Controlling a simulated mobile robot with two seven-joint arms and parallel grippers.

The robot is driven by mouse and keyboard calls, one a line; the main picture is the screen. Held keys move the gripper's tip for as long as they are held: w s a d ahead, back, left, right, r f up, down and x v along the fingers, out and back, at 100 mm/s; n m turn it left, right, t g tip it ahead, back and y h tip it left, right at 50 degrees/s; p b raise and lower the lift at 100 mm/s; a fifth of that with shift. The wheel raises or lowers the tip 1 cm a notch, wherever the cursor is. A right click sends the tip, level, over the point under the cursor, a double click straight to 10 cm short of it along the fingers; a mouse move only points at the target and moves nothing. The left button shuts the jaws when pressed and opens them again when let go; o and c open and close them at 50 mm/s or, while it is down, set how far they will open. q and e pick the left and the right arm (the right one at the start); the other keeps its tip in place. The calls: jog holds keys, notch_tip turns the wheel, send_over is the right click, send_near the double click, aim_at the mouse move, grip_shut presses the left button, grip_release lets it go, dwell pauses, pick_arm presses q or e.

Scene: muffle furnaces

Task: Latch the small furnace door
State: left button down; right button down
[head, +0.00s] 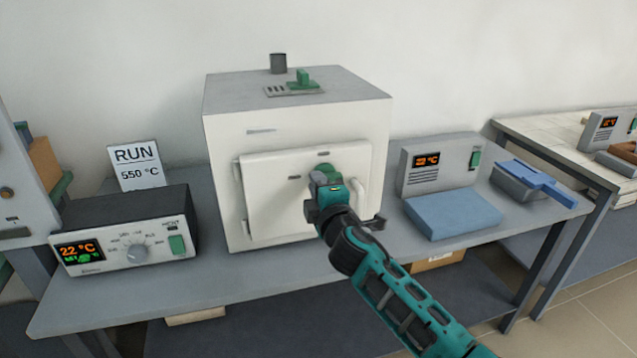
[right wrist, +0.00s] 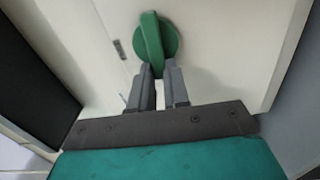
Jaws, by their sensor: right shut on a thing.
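The small furnace (head: 225,180) is a white box with a grey top on the bench. Its white door (head: 275,195) sits against the front face and looks closed. A green latch knob (head: 323,172) is on the door, mostly hidden behind my right gripper (head: 328,185) in the head view. In the right wrist view the green latch knob (right wrist: 152,40) has a round base and a raised bar that stands nearly upright. My right gripper (right wrist: 160,75) is shut on the lower end of that bar. My left gripper is not in view.
A controller (head: 130,245) reading 22 °C stands left of the furnace, before a RUN 550 °C sign (head: 136,166). A pale door handle (head: 358,195) is just right of my gripper. A grey unit (head: 440,165) with a blue pad (head: 453,213) and a blue-handled tray (head: 530,185) stand to the right.

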jog(key=shift+f+n, duration=0.1)
jog(key=shift+n, duration=0.3)
jog(key=c, duration=1.1)
grip_release()
jog(key=p+v, duration=0.1)
jog(key=v, duration=1.2)
jog(key=shift+p, duration=0.4)
jog(key=shift+d, duration=0.1)
